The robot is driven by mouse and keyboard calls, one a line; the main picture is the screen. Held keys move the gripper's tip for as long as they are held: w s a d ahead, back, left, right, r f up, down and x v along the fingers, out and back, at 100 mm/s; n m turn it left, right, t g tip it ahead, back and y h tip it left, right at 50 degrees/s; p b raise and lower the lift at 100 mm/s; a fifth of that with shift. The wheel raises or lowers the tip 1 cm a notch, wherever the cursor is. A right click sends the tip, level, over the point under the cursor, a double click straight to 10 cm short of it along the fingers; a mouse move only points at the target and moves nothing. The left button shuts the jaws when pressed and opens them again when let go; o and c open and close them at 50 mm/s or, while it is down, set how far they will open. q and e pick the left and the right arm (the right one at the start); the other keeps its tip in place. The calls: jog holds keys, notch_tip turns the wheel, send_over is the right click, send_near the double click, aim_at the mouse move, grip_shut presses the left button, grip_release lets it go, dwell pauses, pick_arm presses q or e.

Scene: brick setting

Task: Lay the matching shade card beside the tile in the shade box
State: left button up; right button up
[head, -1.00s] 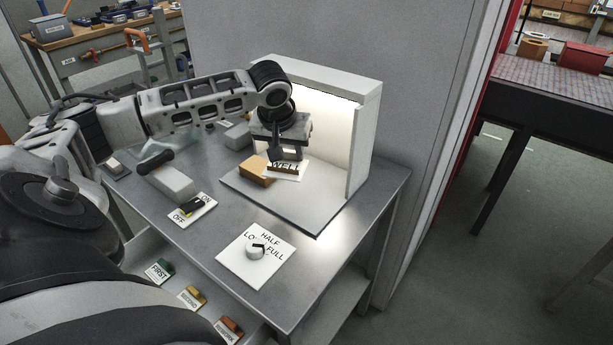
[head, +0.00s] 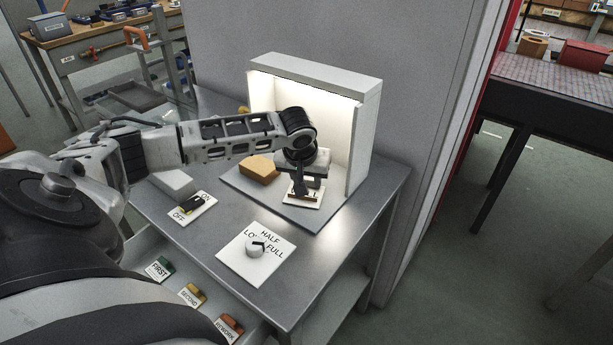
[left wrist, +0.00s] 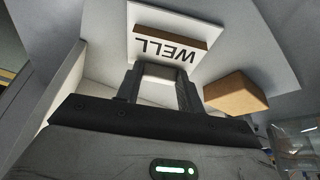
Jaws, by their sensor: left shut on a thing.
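The shade box (head: 367,130) is a white, lit, open-fronted box on a grey floor panel. The tile (head: 259,168), a tan-orange block, lies in it towards the left; it also shows in the left wrist view (left wrist: 236,92). My left gripper (head: 301,186) points down, to the right of the tile. It is shut on the shade card (head: 316,198), a white card with a brown strip, which reads "WELL" in the left wrist view (left wrist: 148,20). The card is low over the floor panel, apart from the tile. I cannot tell whether it touches the panel. My right gripper is out of view.
In front are a dial plate (head: 276,264) marked HALF and FULL and an ON/OFF switch plate (head: 181,216). An open drawer below holds labelled green, yellow and orange pieces. A grey block (head: 172,184) stands at left. The metal table's (head: 352,230) right front is clear.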

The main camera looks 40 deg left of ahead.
aim_at(301, 201)
pick_arm(q)
jog(key=o, duration=1)
jog(key=shift+o, duration=0.2)
jog(key=v, duration=1.2)
jog(key=shift+p, duration=0.4)
